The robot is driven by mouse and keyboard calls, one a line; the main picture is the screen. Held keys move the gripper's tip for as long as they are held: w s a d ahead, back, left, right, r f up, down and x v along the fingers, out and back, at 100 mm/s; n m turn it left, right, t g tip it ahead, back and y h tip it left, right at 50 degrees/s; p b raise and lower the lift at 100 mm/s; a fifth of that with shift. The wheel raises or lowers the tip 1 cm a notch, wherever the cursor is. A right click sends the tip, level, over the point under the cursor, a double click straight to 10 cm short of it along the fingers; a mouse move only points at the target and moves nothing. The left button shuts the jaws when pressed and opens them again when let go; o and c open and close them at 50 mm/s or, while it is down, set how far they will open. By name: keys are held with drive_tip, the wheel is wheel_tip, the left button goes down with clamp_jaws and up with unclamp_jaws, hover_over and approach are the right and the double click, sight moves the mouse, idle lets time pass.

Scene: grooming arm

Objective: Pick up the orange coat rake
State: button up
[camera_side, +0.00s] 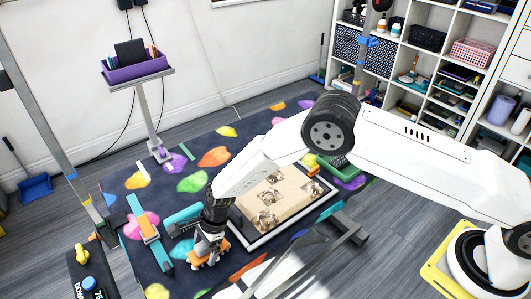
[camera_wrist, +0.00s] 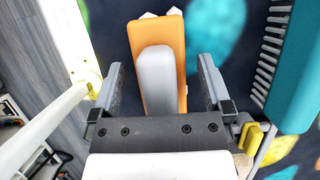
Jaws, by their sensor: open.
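The orange coat rake (camera_wrist: 155,30) lies below my gripper in the wrist view, an orange body with a grey inlay and pale points at its far end. My gripper (camera_wrist: 160,78) is open, with one finger on each side of the rake and gaps between. In the side view, my gripper (camera_side: 207,245) points down over an orange piece (camera_side: 195,262) that looks like the rake, partly hidden by the fingers. I cannot tell whether the fingers touch the surface under it.
A teal tool with bristles (camera_wrist: 292,75) lies close to the right finger. A teal and orange tool (camera_side: 148,232) lies to the left in the side view. A beige tray with a white rim (camera_side: 262,240) is right of the gripper. A post with a purple bin (camera_side: 137,68) stands behind.

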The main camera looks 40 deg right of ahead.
drive_tip(key=c, duration=1.3)
drive_tip(key=shift+r, duration=0.2)
drive_tip(key=shift+r, duration=0.5)
drive_tip(key=s+d+r, duration=0.6)
drive_tip(key=s+r, duration=0.5)
drive_tip(key=s, duration=0.1)
drive_tip(key=shift+s+d+r, duration=0.15)
drive_tip(key=shift+d+r, duration=0.15)
drive_tip(key=shift+d, duration=0.05)
